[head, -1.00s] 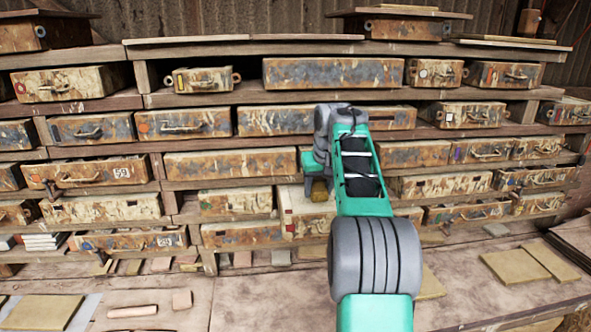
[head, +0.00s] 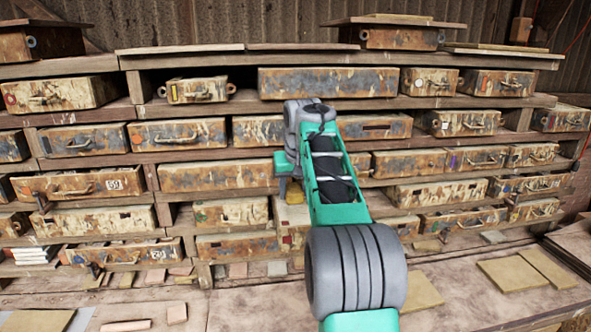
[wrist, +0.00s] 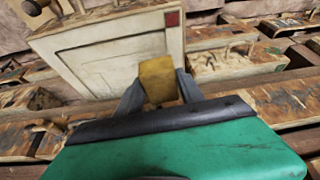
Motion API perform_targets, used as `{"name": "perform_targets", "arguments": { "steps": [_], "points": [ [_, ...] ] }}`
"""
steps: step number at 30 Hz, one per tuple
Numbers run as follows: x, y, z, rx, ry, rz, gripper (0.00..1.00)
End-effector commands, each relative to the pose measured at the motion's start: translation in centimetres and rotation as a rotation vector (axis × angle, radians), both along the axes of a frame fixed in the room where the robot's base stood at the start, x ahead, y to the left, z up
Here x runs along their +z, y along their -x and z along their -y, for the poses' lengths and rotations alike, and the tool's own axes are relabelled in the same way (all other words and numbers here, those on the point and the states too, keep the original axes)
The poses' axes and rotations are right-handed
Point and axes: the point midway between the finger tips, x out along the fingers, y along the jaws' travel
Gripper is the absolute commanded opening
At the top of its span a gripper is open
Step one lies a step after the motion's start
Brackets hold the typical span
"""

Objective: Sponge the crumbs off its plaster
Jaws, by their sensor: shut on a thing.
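My gripper (wrist: 158,88) is shut on a yellow sponge (wrist: 157,78), seen in the wrist view. In the head view the sponge (head: 297,193) is a small yellow patch under my wrist. Beyond it stands a mould with a pale plaster face (wrist: 105,62), with recessed panel lines and a red square at its upper right corner. The sponge overlaps the right part of this face; I cannot tell whether it touches. No crumbs are clear on the visible plaster. In the head view the mould is mostly hidden behind my arm.
Wooden shelves (head: 225,108) hold several rusty, stained moulds close around my gripper, some with handles that stick out. Below, the bench (head: 250,310) has flat tiles (head: 513,274) at right and small pieces at left. Bare bench lies between them.

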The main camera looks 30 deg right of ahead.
Motion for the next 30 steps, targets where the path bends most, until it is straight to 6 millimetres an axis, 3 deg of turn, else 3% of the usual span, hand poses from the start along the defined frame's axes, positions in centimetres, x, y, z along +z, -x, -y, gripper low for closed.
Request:
{"name": "perform_targets", "arguments": {
  "steps": [3,13,30],
  "points": [
    [1.6,0.0,-0.1,0.002,0.000,0.000,0.07],
    [4.0,-0.3,-0.5,0.010,0.000,0.001,0.07],
    [4.4,-0.3,-0.7,0.013,0.000,0.001,0.07]
  ]
}}
